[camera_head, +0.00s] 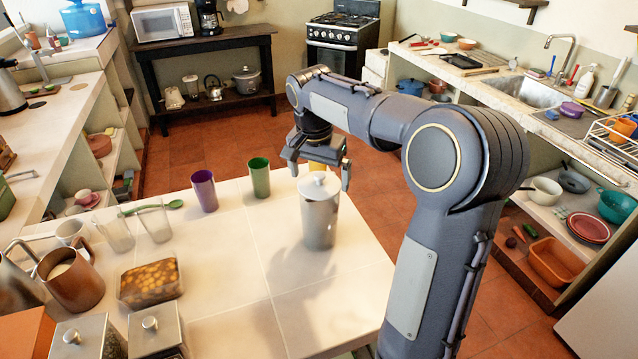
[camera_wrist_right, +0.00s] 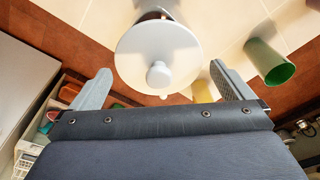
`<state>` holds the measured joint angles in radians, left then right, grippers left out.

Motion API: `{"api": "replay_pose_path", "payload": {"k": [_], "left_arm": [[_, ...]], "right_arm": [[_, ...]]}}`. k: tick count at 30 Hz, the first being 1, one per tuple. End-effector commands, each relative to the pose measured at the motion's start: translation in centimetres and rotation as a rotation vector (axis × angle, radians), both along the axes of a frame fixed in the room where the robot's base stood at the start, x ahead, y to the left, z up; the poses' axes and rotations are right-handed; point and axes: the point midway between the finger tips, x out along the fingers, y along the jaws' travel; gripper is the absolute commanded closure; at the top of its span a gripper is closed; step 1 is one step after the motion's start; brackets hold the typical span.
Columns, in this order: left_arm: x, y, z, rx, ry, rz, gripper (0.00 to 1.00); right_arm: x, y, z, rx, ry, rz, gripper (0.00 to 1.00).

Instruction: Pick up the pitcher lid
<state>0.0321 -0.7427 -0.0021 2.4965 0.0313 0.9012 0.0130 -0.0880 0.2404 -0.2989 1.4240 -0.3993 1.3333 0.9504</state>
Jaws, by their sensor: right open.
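The pitcher lid (camera_head: 319,184) is a pale round disc with a small knob, and it sits on top of the metal pitcher (camera_head: 320,222). The pitcher stands upright on the white tiled table. The lid fills the upper middle of the right wrist view (camera_wrist_right: 158,58), its knob facing the camera. My right gripper (camera_head: 318,175) is open and empty at the far side of the lid, pointing down. In the right wrist view its two fingers (camera_wrist_right: 158,88) stand wide apart on either side of the lid's knob edge. The left gripper is not in view.
A green cup (camera_head: 259,178) and a purple cup (camera_head: 204,191) stand left of the pitcher. A yellow cup (camera_head: 317,165) is partly hidden behind it. A food container (camera_head: 149,282), clear glasses and a brown mug (camera_head: 70,279) stand further left. The table's middle is clear.

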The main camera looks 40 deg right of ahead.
Motion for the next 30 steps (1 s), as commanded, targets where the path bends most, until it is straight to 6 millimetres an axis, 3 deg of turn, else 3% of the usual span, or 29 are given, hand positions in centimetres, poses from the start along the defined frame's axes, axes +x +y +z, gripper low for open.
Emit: {"api": "replay_pose_path", "payload": {"k": [9,17,25,30], "left_arm": [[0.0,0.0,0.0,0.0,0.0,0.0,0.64],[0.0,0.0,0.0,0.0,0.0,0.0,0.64],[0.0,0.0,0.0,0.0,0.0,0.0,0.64],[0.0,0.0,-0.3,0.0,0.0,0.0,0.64]], "right_arm": [[0.0,0.0,-0.6,0.0,-0.001,0.001,0.01],[0.0,0.0,-0.5,0.0,-0.001,0.002,0.34],[0.1,0.0,-0.4,0.0,-0.002,0.002,0.34],[0.1,0.0,0.9,0.0,-0.004,0.003,0.34]]}}
